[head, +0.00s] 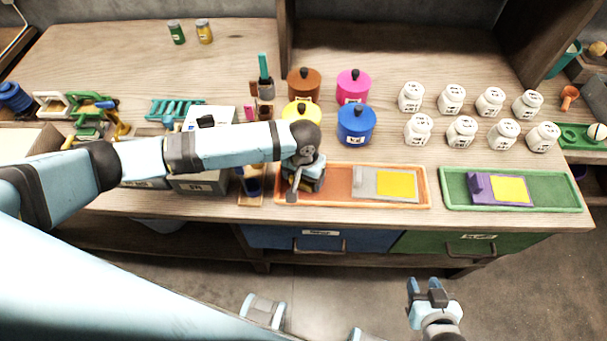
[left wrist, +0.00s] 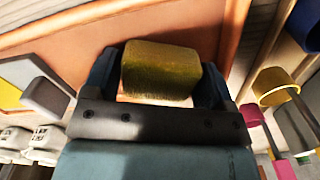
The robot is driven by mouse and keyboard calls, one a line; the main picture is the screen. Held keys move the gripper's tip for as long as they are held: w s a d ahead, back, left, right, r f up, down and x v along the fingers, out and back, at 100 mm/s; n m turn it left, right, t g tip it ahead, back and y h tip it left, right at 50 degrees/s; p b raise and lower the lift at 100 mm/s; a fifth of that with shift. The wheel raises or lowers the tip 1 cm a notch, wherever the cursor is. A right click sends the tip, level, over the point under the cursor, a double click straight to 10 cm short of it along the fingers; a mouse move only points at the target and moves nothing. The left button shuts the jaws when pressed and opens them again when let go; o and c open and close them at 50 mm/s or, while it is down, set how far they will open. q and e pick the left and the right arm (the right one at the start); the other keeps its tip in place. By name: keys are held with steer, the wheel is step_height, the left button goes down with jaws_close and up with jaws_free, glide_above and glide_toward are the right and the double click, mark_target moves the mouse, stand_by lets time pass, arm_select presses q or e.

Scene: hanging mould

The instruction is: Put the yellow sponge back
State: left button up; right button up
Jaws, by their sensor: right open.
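The yellow sponge (left wrist: 160,72) is a small olive-yellow block in the left wrist view. It sits between the fingers of my left gripper (left wrist: 160,70), which looks shut on it. In the head view my left gripper (head: 305,180) points down over the left end of the orange tray (head: 335,183); the sponge is hidden there. I cannot tell whether the sponge touches the tray. My right gripper (head: 428,287) is open and empty, low over the floor in front of the table.
A grey board with a yellow pad (head: 385,184) lies in the orange tray's right part. A green tray (head: 560,192) holds a purple board with a yellow pad (head: 500,189). Blue (head: 357,127), pink (head: 353,86) and brown (head: 304,84) pots and several white jars (head: 418,130) stand behind.

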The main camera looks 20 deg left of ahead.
arm_select(q)
steer(key=shift+o, duration=1.3)
step_height(320, 180, up, 12)
steer(key=shift+r, duration=0.15)
steer(key=shift+d, duration=0.1)
